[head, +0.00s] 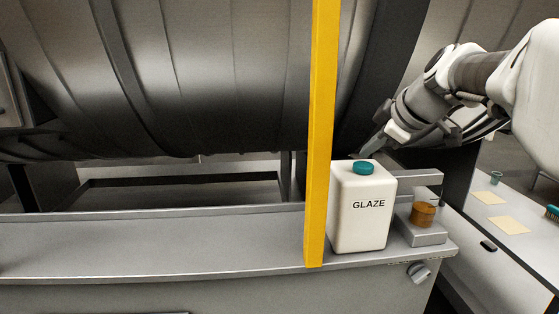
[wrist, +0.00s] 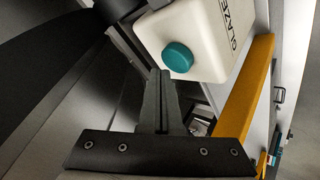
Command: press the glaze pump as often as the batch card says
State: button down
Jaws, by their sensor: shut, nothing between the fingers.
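The white glaze container (head: 362,222) with the word GLAZE on its front stands upright on the grey counter, just right of the yellow post. Its round teal pump top (head: 363,168) sits on the upper face. In the wrist view the container (wrist: 200,30) and the teal top (wrist: 178,57) are beyond the fingertips. My gripper (head: 374,146) is shut and empty, just above and slightly right of the teal top. The shut fingers (wrist: 160,76) point toward the container, with the teal top close beside the tips. I see no readable batch card.
The yellow post (head: 319,140) stands directly left of the container. A grey stand (head: 424,236) with an orange-brown piece (head: 422,214) is at its right. A big dark metal drum (head: 200,70) is behind. Blank cream sheets (head: 509,224) lie on a right-hand table. The left counter is clear.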

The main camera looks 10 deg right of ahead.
aim_at(368, 167)
jog(key=shift+f, duration=0.2)
jog(key=shift+f+b, duration=0.25)
jog(key=shift+b, duration=0.4)
jog(key=shift+f+b, duration=0.55)
jog(key=shift+b, duration=0.1)
dwell(0.3)
jog(key=shift+r, duration=0.15)
jog(key=shift+r+p, duration=0.55)
jog(key=shift+r, duration=0.3)
jog(key=shift+r+p, duration=1.65)
jog(key=shift+r, duration=0.9)
